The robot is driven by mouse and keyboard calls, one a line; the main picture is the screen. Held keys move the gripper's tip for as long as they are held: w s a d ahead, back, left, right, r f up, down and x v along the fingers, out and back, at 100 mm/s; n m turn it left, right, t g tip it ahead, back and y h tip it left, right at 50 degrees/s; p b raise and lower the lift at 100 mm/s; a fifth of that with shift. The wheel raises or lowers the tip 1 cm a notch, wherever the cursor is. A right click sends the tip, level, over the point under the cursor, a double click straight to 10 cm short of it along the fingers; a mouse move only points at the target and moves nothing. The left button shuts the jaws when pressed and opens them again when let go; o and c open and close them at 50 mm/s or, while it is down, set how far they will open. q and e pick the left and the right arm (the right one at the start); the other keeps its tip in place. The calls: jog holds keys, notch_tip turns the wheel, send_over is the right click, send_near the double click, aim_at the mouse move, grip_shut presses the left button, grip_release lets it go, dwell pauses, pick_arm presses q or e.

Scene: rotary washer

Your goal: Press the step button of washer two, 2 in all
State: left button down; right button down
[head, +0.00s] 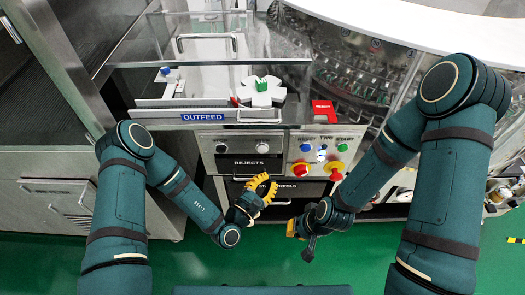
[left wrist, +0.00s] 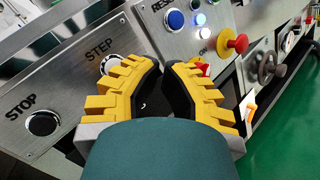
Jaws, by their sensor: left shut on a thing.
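The panel labelled TWO (head: 327,137) is on the machine front. The step button (left wrist: 110,63), round with a pale ring, sits under the word STEP in the left wrist view, partly covered by a yellow finger. It also shows in the head view (head: 262,148). My left gripper (head: 262,188) is in front of and below it in the head view. In the left wrist view its yellow fingers (left wrist: 161,68) lean together; what they hold I cannot make out. Contact with the button cannot be told. My right gripper (head: 299,232) hangs low in front of the drawers, its opening unclear.
The stop button (left wrist: 43,122) is to the left of the step button. The REJECTS drawer (head: 250,163) is below. Green floor is clear in front.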

aim_at(262, 150)
pick_arm(q)
jog(key=w+b, duration=0.1)
jog(key=w, duration=0.6)
jog(key=shift+w, duration=0.25)
jog(key=shift+w, duration=0.15)
dwell(1.2)
jog(key=shift+w, duration=0.3)
